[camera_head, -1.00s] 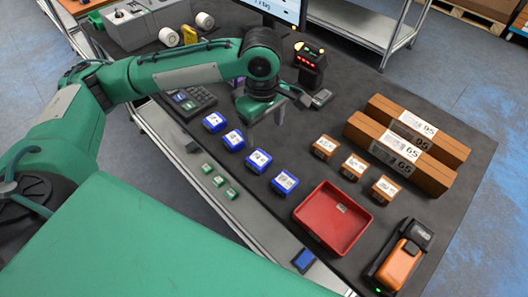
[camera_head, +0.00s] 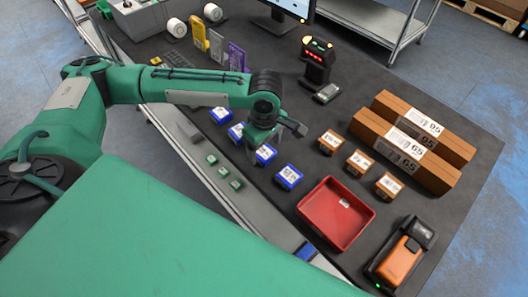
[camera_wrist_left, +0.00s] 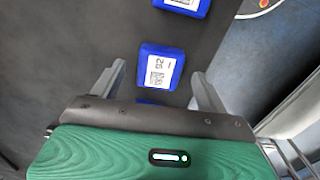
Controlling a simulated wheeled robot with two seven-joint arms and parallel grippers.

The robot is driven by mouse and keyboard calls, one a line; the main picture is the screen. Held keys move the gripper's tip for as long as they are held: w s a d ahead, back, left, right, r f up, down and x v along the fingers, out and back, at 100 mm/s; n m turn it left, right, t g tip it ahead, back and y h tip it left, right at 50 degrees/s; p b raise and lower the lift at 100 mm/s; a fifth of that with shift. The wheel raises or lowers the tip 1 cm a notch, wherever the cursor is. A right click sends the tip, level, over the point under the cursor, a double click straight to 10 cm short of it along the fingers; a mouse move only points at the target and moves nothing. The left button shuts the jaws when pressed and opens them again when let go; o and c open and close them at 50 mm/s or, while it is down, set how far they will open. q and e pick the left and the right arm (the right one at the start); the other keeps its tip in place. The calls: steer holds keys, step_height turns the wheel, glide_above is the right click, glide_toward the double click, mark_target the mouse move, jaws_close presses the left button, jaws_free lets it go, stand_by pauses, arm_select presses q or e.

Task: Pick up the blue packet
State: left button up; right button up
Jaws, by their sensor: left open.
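Several blue packets with white labels lie in a diagonal row on the dark table: a far one (camera_head: 220,115), a second (camera_head: 236,133), a third (camera_head: 266,154) and a near one (camera_head: 288,177). My left gripper (camera_head: 268,142) is over the row, close to the third packet and partly covering it. In the left wrist view, the open fingers (camera_wrist_left: 158,80) stand either side of a blue packet (camera_wrist_left: 160,67), with space on both sides. Another packet (camera_wrist_left: 183,5) is beyond, and a sliver of one (camera_wrist_left: 148,101) shows by the palm. My right gripper is out of view.
A red tray (camera_head: 336,213) lies right of the row. Small orange-brown boxes (camera_head: 359,162), long cartons (camera_head: 412,142) and an orange device (camera_head: 400,258) are further right. Small green packets (camera_head: 223,172) lie to the left. A black scanner (camera_head: 317,62) stands behind.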

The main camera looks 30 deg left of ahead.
arm_select(q)
steer(key=shift+f, duration=1.1)
steer(key=c, duration=1.1)
steer(key=shift+c, duration=0.3)
steer(key=shift+r, duration=0.2)
